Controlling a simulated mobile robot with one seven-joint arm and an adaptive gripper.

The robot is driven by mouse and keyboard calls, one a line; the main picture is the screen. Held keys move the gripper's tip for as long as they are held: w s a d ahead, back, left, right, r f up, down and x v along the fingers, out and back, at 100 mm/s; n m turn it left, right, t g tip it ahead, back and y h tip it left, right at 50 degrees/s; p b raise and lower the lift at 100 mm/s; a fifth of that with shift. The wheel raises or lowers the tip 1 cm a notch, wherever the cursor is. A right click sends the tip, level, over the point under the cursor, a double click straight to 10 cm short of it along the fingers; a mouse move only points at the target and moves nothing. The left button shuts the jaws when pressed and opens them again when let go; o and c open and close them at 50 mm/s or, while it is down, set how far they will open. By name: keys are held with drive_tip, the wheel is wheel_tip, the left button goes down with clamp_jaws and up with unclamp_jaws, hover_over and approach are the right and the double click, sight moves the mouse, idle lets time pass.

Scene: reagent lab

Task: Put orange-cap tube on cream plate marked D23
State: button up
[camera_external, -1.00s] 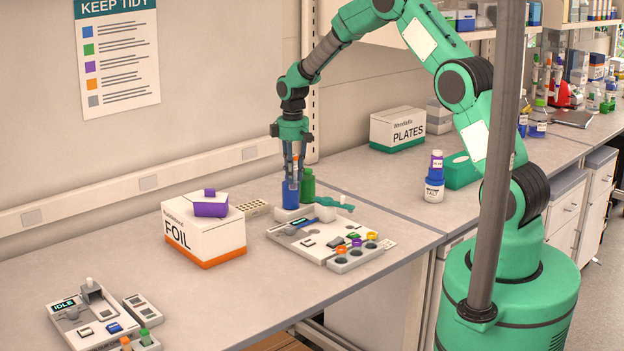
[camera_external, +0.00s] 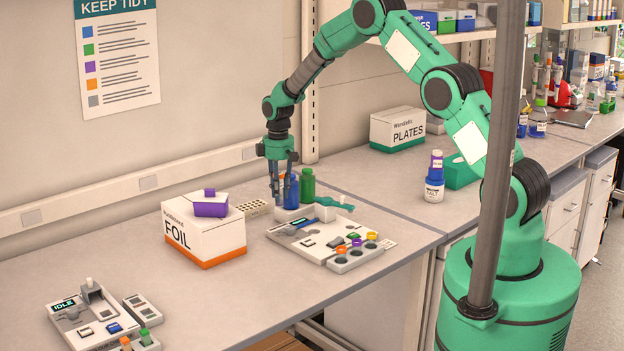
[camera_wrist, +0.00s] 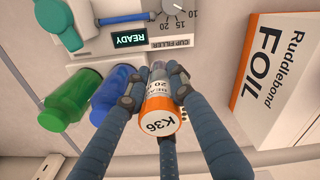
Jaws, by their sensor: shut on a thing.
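My gripper (camera_external: 281,193) is shut on the orange-cap tube (camera_wrist: 159,104). In the wrist view the gripper (camera_wrist: 154,86) has its fingers around the tube, whose orange cap reads K36 and faces the camera. In the external view the fingers hang just left of and partly over the blue bottle, hiding most of the tube. A small cream plate with holes (camera_external: 257,208) lies on the bench left of the gripper, beside the foil box. Another small pale holed plate (camera_external: 389,244) lies right of the device. No D23 mark is readable.
The foil box (camera_external: 204,236) with a purple item on top stands left of the gripper. A blue bottle (camera_external: 291,193) and green bottle (camera_external: 307,185) stand close by on the right. The cup filler (camera_wrist: 152,29) reads READY.

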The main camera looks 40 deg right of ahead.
drive_tip(key=shift+w+a+f+p, duration=0.1)
drive_tip(key=shift+w+f+p, duration=0.2)
drive_tip(key=shift+w, duration=2.35)
drive_tip(key=shift+w+f+p, duration=0.2)
drive_tip(key=shift+w+p, duration=0.15)
drive_tip(key=shift+w, duration=2.35)
drive_tip(key=shift+w+a+f+p, duration=0.1)
drive_tip(key=shift+w+f+p, duration=0.2)
drive_tip(key=shift+w, duration=2.35)
drive_tip(key=shift+f+p, duration=0.35)
drive_tip(key=shift+f, duration=1.35)
drive_tip(key=shift+f, duration=0.2)
drive_tip(key=o, duration=0.8)
drive_tip(key=shift+r, duration=0.2)
wheel_tip(320, 180, up, 12)
drive_tip(key=shift+d+b, duration=0.1)
drive_tip(key=shift+b, duration=0.6)
